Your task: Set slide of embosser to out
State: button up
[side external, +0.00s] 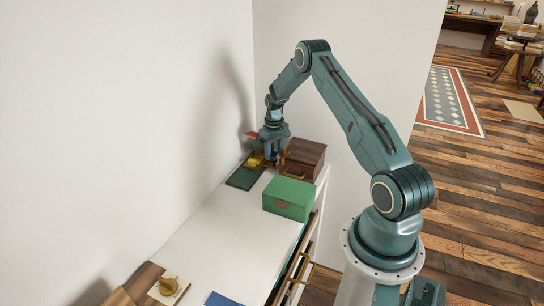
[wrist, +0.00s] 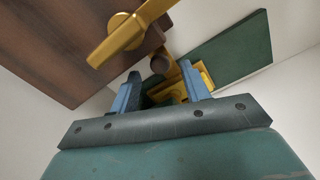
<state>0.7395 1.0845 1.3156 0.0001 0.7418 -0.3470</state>
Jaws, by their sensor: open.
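What looks like the embosser is a yellow-gold device (side external: 256,160) on a dark green base (side external: 243,178) at the far end of the white table, with a red part (side external: 252,135) above it. In the wrist view, its gold parts (wrist: 207,75) and green base (wrist: 232,50) show beyond my fingers. My gripper (side external: 271,158) points down beside the device, between it and a brown box. In the wrist view, my gripper (wrist: 160,70) has its blue fingers apart, with gold and dark parts showing between and beyond them. I cannot tell whether they touch. The slide's position is unclear.
The brown box (side external: 308,152) with a gold handle (wrist: 118,40) stands close to my gripper. A green box (side external: 289,194) stands nearer on the white table (side external: 210,235). A wall runs along the left. A small gold object (side external: 169,285) is at the near end.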

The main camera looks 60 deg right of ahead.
jog(key=shift+f, duration=1.3)
grip_shut()
jog(key=shift+a, duration=0.1)
